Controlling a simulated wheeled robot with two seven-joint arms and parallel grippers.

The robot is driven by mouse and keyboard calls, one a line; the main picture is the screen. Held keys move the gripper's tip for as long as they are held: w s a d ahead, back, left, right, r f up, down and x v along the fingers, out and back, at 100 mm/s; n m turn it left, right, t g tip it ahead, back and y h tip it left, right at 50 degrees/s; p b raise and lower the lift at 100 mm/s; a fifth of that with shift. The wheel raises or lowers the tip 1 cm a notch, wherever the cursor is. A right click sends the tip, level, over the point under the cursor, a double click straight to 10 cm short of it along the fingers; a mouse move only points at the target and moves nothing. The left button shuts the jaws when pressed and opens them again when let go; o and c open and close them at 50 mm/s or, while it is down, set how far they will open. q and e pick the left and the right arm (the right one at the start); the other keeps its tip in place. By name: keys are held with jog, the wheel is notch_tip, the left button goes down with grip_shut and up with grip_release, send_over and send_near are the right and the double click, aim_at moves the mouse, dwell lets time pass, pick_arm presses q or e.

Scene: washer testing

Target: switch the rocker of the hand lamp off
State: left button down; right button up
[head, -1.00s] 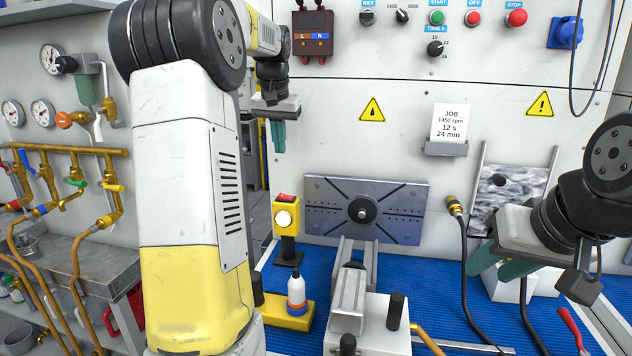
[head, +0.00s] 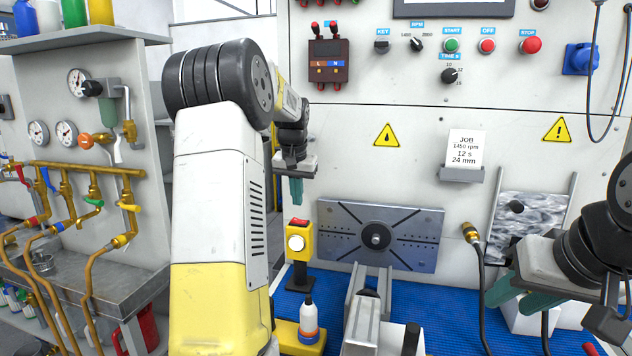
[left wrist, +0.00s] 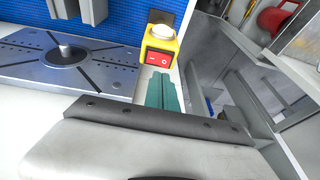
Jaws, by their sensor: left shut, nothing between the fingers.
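In the left wrist view the rocker (left wrist: 158,59) shows white marks; I cannot tell which side is pressed, or whether the lens is lit. My left gripper (head: 296,203) is shut and empty, pointing down just above the rocker with a small gap. Its teal fingers (left wrist: 161,76) show below the rocker in the left wrist view. My right gripper (head: 522,296) is open and empty at the right.
The slotted plate (head: 410,218) stands right of the lamp. A white bottle with an orange band (head: 308,318) stands in front of it. A metal fixture (head: 362,310) and a brass-ended hose (head: 472,234) are further right. Gauges and brass pipes (head: 90,168) line the left.

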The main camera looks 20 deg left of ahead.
aim_at(296, 219)
pick_arm(q)
jog(key=shift+a+f, duration=0.2)
jog(key=shift+f, duration=0.9)
jog(key=shift+a+f, duration=0.15)
jog(key=shift+f, duration=0.95)
jog(key=shift+a+f, duration=0.15)
jog(key=shift+f, duration=0.05)
jog(key=shift+f+h, duration=0.1)
jog(key=shift+h, duration=0.2)
jog(key=shift+d, duration=0.85)
